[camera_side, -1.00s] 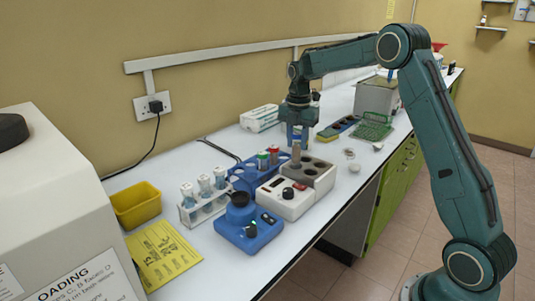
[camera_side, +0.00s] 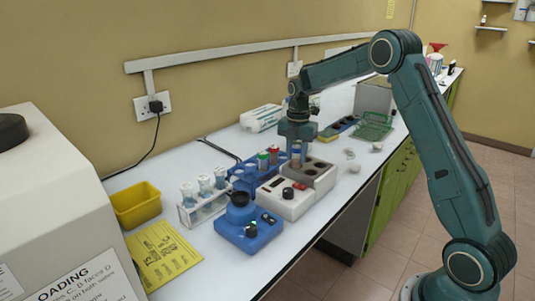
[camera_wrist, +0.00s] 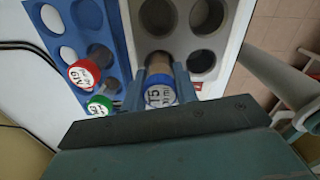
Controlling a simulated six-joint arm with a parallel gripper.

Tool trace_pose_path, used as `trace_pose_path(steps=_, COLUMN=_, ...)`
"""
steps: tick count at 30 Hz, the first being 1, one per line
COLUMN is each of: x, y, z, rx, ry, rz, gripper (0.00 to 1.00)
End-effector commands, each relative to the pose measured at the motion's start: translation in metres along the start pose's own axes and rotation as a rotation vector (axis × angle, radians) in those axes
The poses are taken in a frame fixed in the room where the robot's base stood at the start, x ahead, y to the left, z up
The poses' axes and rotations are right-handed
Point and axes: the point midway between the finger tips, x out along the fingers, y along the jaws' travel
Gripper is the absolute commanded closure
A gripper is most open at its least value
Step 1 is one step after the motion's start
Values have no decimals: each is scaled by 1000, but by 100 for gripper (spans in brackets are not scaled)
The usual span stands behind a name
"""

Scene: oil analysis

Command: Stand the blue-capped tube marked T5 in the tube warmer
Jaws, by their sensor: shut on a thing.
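The tube marked T5 (camera_wrist: 160,97) has a blue cap with a white label, seen from above in the wrist view. My gripper (camera_side: 296,156) is shut on it and points down. The tube warmer (camera_side: 284,204) is a white box with a grey block of round holes, and its block also shows in the wrist view (camera_wrist: 181,40). The tube is upright over the block's near-left hole in the wrist view, and its lower end appears to be inside that hole. The other holes in view look empty. The fingers hide part of the tube.
A blue rack (camera_wrist: 68,13) beside the warmer holds a red-capped tube (camera_wrist: 84,74) and a green-capped tube (camera_wrist: 100,105), close to my fingers. A blue device (camera_side: 247,232) and a white rack of tubes (camera_side: 205,207) stand at the front left.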

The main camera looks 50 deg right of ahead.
Motion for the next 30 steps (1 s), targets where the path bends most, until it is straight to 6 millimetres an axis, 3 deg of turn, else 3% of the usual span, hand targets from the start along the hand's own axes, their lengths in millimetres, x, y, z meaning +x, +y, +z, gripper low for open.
trace_pose_path(steps=3, x=0, y=0, z=0, rx=0, ry=0, rz=0, gripper=98)
trace_pose_path(steps=4, x=0, y=0, z=0, rx=0, ry=0, rz=0, gripper=67)
trace_pose_path(steps=7, x=0, y=0, z=0, rx=0, ry=0, rz=0, gripper=47)
trace_pose_path(steps=8, x=0, y=0, z=0, rx=0, ry=0, rz=0, gripper=45)
trace_pose_path(steps=20, x=-3, y=0, z=0, rx=0, ry=0, rz=1, gripper=45)
trace_pose_path(steps=30, x=-36, y=1, z=0, rx=0, ry=-2, rz=4, gripper=45)
